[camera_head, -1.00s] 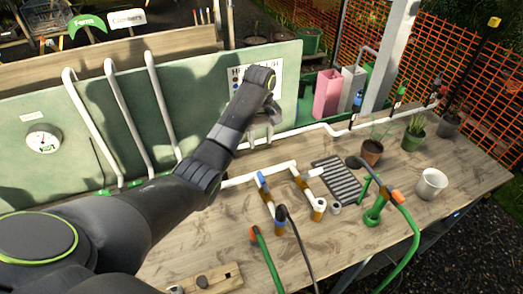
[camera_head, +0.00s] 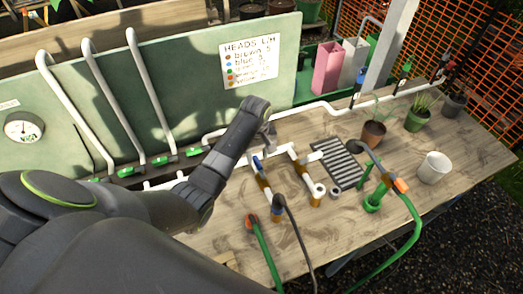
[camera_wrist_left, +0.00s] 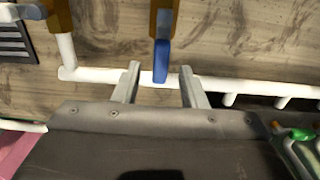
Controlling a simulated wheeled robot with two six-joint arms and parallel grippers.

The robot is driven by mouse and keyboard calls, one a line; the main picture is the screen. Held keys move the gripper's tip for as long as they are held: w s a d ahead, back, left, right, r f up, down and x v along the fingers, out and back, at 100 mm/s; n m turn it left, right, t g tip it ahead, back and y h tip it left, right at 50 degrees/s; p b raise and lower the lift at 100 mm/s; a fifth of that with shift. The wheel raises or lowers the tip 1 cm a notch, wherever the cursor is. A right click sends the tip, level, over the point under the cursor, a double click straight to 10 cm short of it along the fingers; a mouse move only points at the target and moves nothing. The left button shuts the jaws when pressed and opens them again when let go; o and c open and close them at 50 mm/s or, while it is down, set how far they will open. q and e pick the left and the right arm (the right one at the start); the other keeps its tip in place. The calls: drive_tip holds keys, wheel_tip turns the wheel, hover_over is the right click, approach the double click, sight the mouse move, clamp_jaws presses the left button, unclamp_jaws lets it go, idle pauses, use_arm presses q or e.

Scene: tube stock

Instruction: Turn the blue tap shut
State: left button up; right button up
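The blue tap handle (camera_head: 257,163) is a short lever on a brown valve body in the white pipework on the bench. In the left wrist view the blue handle (camera_wrist_left: 161,62) points toward the gripper, across the white pipe. My left gripper (camera_wrist_left: 158,82) is open, with one finger on each side of the handle and visible gaps between. In the head view the left gripper (camera_head: 269,138) is just behind the handle, its fingers partly hidden by my wrist. My right gripper is not in view.
A second white branch (camera_head: 303,167) runs beside the tap, with a dark grate (camera_head: 338,164) further right. Green taps (camera_head: 163,159) line the pipe at left. A green hose (camera_head: 412,235), a black hose and several pots crowd the bench. A sign (camera_head: 249,63) hangs on the green board.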

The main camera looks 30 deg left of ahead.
use_arm(q)
wheel_tip(320, 180, down, 2)
drive_tip(key=shift+f, duration=0.1)
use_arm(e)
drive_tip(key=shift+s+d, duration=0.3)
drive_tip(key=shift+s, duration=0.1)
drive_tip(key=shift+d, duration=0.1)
use_arm(q)
clamp_jaws()
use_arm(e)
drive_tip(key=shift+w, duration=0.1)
